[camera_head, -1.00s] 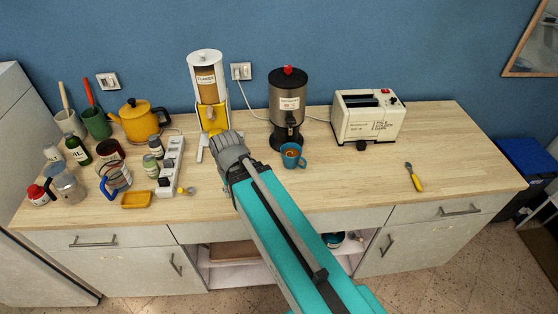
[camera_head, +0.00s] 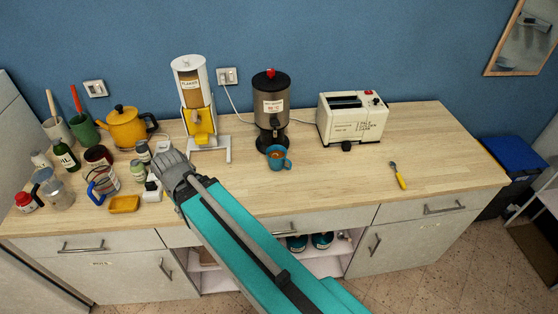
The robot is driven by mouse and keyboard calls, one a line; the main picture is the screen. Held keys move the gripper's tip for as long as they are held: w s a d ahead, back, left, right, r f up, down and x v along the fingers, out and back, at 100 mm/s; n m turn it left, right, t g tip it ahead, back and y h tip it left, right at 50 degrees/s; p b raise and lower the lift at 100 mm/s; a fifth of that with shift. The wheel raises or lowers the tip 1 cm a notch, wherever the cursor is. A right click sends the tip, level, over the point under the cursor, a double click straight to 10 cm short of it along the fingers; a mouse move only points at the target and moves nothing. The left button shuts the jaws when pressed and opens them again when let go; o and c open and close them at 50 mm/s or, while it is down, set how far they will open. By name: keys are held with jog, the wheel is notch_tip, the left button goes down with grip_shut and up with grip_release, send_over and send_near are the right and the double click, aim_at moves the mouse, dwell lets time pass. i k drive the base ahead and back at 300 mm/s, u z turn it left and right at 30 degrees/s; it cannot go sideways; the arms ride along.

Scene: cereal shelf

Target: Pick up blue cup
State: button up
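The blue cup (camera_head: 278,159) stands upright on the wooden counter, just in front of the dark dispenser with the red knob. Something brown shows inside it, and its handle is on the right side. My gripper (camera_head: 168,160) is over the counter well to the left of the cup, near the power strip and small jars, and is not touching the cup. I see the gripper from behind, so its fingertips and any gap between them are hard to make out. Nothing is visibly held in it.
A yellow cereal dispenser (camera_head: 198,110) stands between gripper and cup, further back. The dark dispenser (camera_head: 270,95) is behind the cup and a toaster (camera_head: 352,120) to its right. A yellow kettle (camera_head: 126,128), jars and utensils crowd the left. The counter right of the cup is mostly clear.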

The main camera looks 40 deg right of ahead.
aim_at(277, 155)
jog(key=z, duration=0.05)
jog(key=k, duration=1.6)
jog(key=z, duration=1.1)
jog(key=i, duration=1)
